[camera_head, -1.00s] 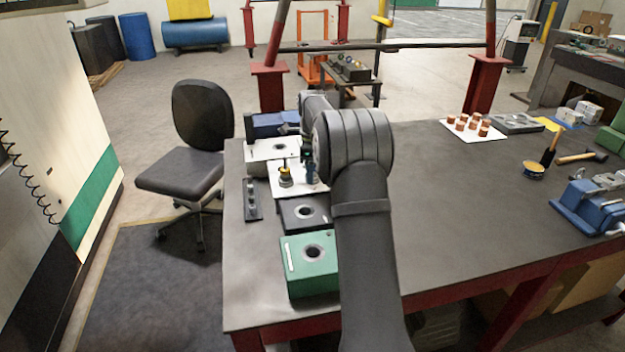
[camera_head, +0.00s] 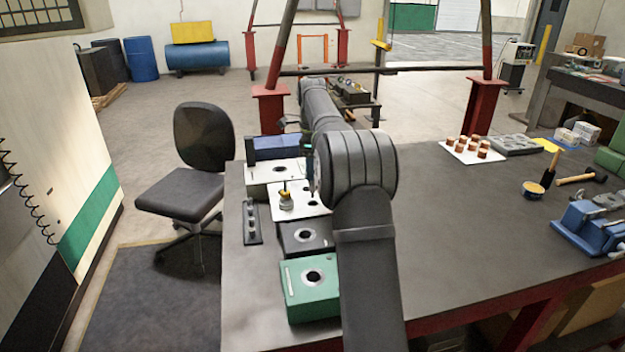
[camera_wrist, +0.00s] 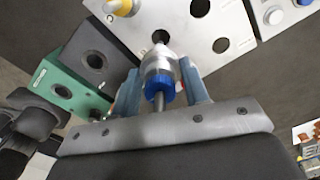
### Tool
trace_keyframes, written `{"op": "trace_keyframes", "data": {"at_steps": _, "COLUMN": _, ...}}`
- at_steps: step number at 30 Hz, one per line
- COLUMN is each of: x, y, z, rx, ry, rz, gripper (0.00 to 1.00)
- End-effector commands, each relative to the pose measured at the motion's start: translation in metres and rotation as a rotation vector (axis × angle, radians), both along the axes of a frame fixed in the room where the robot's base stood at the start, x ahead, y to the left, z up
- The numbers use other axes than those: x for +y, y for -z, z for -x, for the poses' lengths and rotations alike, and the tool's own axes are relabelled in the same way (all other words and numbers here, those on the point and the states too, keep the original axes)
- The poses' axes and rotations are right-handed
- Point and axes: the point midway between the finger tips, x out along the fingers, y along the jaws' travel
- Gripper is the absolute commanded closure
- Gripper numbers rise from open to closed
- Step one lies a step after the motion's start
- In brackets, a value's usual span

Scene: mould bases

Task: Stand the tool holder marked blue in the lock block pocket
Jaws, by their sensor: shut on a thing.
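My gripper (camera_wrist: 158,68) is shut on a silver tool holder with a blue band (camera_wrist: 158,88). The holder's narrow end points towards a round hole in the pale plate (camera_wrist: 222,68); the wrist view does not show whether it is clear of the hole. In the head view my gripper (camera_head: 310,168) is at the back of that plate (camera_head: 277,212), and the holder is mostly hidden. Several blocks have a round pocket: a green block (camera_head: 296,308), a dark block (camera_head: 288,242) and a pale block (camera_head: 259,172). I cannot tell which is the lock block.
A yellow-marked holder (camera_head: 286,202) stands in the pale plate. A narrow dark rack (camera_head: 252,222) lies left of the plate, near the table's left edge. A blue block (camera_head: 277,147) sits at the back. The table (camera_head: 450,220) right of my arm is largely clear.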

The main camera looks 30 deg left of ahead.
Motion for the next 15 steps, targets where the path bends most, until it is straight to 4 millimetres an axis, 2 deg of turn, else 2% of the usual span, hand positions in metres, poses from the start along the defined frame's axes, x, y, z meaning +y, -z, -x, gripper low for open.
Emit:
{"op": "trace_keyframes", "data": {"at_steps": 5, "x": -0.006, "y": -0.019, "z": 0.019, "rx": -0.002, "ry": -0.001, "rz": -0.002, "gripper": 0.99}}
{"op": "trace_keyframes", "data": {"at_steps": 15, "x": -0.037, "y": -0.036, "z": 0.090, "rx": -0.002, "ry": -0.002, "rz": -0.002, "gripper": 0.99}}
